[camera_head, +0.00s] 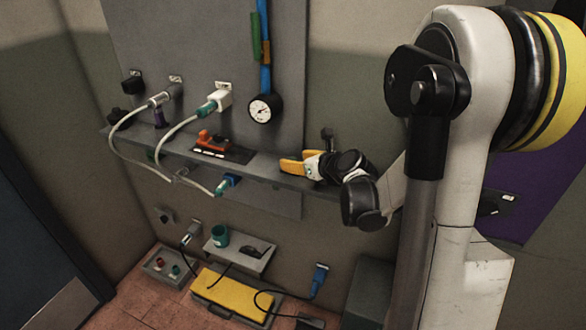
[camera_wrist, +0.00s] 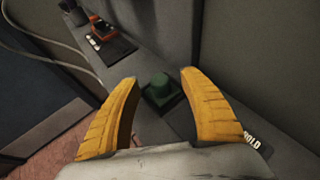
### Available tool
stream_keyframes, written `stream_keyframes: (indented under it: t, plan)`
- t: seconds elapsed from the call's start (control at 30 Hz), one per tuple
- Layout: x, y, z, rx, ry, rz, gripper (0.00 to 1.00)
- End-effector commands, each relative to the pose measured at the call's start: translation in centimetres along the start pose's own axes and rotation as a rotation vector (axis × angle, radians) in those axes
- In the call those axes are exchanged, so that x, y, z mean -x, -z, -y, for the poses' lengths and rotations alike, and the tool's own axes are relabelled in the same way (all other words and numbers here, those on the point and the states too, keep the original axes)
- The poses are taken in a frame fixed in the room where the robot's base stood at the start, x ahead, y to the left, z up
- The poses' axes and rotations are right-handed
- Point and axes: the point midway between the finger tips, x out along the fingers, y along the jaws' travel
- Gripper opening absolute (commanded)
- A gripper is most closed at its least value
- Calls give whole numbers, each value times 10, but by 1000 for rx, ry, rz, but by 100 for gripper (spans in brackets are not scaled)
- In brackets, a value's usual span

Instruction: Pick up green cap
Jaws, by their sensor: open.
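The green cap (camera_wrist: 158,86) shows in the wrist view as a dark green rounded piece on a dark square base on the grey shelf. It lies between and just beyond the two yellow fingers of my gripper (camera_wrist: 157,92). The fingers are spread apart with nothing held between them; I cannot tell the height gap to the cap. In the head view my gripper (camera_head: 300,166) is over the right part of the shelf, and the cap cannot be made out there, likely hidden by the gripper.
The grey shelf (camera_head: 265,166) runs along the wall. An orange device (camera_head: 212,142) on a dark plate sits left of my gripper. A round gauge (camera_head: 261,109) hangs above. White cables (camera_head: 125,150) loop at the left. A yellow case (camera_head: 230,295) lies on the floor.

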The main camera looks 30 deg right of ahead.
Motion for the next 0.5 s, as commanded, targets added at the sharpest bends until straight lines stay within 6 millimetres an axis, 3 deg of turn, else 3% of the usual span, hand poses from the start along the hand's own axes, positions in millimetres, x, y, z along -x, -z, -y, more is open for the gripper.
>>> stream_keyframes:
  t: [0.1,0.33,0.5]
  plan:
    - [-17,2,-1,0,-2,0,51]
    - [-18,0,0,0,-1,0,51]
    - [-18,0,0,0,-1,0,1]
